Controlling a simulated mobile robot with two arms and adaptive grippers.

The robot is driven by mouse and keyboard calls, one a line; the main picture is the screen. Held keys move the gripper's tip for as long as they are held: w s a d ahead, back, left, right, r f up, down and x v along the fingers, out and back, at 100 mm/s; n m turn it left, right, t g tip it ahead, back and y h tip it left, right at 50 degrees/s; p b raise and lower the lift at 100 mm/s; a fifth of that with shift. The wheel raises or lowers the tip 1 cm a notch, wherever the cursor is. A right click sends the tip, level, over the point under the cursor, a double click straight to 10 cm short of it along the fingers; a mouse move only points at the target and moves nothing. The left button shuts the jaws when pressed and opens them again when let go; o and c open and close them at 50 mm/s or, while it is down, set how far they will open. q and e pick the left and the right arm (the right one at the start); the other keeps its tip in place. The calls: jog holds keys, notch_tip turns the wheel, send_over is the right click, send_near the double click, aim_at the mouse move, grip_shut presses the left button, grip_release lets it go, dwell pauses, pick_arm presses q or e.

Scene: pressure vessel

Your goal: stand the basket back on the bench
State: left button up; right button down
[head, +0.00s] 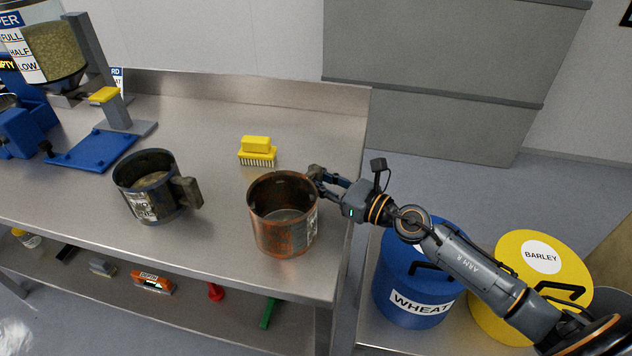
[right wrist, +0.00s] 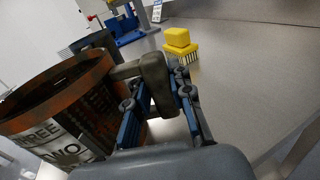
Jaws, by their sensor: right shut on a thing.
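The rust-brown round basket (head: 280,228) is upright at the right end of the steel bench (head: 215,205). In the head view I cannot tell whether its base touches the bench top. My right gripper (head: 322,178) is shut on its dark handle, on the basket's far right side. In the right wrist view the basket (right wrist: 65,95) fills the left, with a white label on its wall, and the handle (right wrist: 155,82) sits between the fingers of my right gripper (right wrist: 160,95). My left gripper is out of view.
A second, dark basket (head: 148,200) stands to the left. A yellow brush (head: 257,151) lies behind the rusty basket. A blue stand (head: 92,150) and a grain hopper (head: 45,50) are at left. Blue wheat (head: 395,290) and yellow barley (head: 505,265) bins stand right of the bench.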

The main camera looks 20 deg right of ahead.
jog(key=c, duration=1.6)
grip_release()
jog(key=shift+f, duration=0.1)
jog(key=o, duration=0.4)
jog(key=shift+s+r, duration=0.1)
jog(key=shift+r, duration=0.15)
jog(key=shift+b+v, duration=2.75)
jog(key=shift+v, duration=3.25)
jog(key=shift+f, duration=0.15)
